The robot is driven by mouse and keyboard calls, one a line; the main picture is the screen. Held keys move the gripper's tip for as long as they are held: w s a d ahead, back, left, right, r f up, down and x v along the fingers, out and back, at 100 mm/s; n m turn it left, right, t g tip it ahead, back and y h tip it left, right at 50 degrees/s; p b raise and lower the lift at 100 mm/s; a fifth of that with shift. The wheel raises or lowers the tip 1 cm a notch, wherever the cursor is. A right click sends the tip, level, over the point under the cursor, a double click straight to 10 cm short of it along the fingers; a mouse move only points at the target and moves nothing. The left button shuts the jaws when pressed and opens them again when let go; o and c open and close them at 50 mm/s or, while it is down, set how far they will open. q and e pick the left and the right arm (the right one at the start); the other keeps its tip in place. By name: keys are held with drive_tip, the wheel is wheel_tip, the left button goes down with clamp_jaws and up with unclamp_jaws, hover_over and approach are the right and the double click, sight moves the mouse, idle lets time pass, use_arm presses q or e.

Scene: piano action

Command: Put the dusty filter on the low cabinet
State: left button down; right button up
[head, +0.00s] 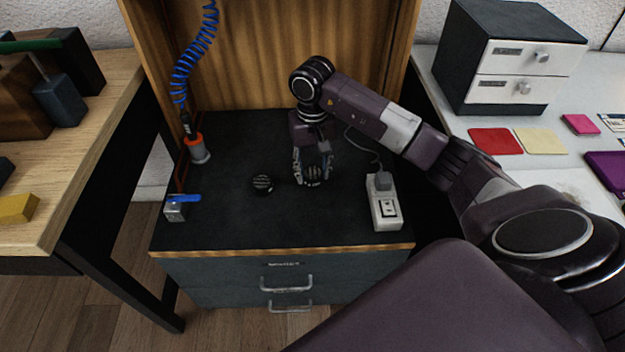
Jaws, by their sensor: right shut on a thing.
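My right gripper (313,178) points down at the middle of the low cabinet's black top (225,225). It is shut on a small round dark filter (313,172) with pale ribs, partly hidden by the fingers. The held filter is at or just above the top; I cannot tell if it touches. A second, similar round ribbed filter (263,184) lies on the top to the left of the gripper, apart from it. I cannot tell from here which one is dusty. My left gripper is not in view.
A white power strip (385,204) with a plug stands right of the gripper. A blue-handled valve (176,209) and an orange-grey air fitting (197,149) on a blue coiled hose (190,60) are at the left. The front middle of the top is clear.

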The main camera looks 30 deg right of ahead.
sight(313, 172)
wheel_tip(313, 172, down, 3)
drive_tip(key=shift+f, duration=0.2)
drive_tip(key=shift+b, duration=0.3)
drive_tip(key=shift+f, duration=0.15)
drive_tip(key=o, duration=1.1)
